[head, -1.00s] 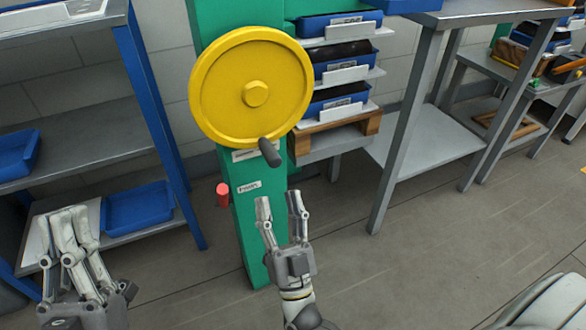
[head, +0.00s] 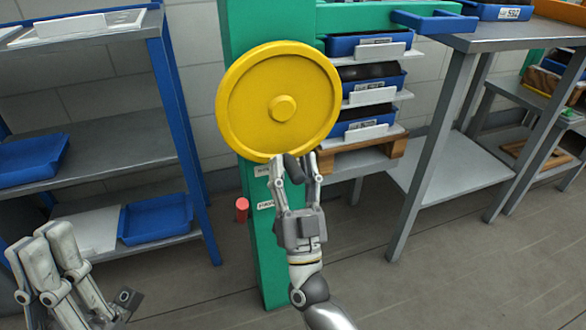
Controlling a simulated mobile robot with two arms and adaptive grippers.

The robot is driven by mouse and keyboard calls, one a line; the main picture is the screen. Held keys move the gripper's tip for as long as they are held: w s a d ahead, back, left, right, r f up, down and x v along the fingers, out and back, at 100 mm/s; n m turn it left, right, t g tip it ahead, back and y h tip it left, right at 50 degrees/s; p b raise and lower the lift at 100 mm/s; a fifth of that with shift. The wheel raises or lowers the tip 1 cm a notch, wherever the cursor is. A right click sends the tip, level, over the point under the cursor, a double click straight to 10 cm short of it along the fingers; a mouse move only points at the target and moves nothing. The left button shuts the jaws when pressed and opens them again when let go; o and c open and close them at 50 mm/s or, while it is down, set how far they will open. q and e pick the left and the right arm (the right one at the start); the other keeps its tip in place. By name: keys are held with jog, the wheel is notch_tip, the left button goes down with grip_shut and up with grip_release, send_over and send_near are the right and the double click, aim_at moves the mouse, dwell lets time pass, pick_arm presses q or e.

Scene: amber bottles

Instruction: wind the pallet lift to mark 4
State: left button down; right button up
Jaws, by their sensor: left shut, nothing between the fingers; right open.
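A yellow handwheel (head: 278,80) with a centre hub is mounted on a green column (head: 263,245). Its dark crank handle (head: 294,168) sticks out at the bottom of the rim. My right gripper (head: 296,166) is open, with its fingers either side of the handle. I cannot tell whether they touch it. My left gripper (head: 50,262) is shut and empty at the lower left, away from the wheel. To the right of the column, the pallet lift carries blue trays (head: 368,86) stacked above a wooden pallet (head: 362,153). No mark numbers can be read; small labels on the column are partly hidden.
A metal shelf with blue posts (head: 182,120) stands at left, holding blue bins (head: 157,219). A red cylinder (head: 241,210) shows beside the column. A grey metal table (head: 480,40) stands at right. The floor in front is clear.

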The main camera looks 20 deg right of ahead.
grip_shut()
dwell(0.3)
jog(key=shift+w+d+n, duration=0.1)
jog(key=shift+w+n, duration=0.05)
jog(key=shift+n, duration=0.25)
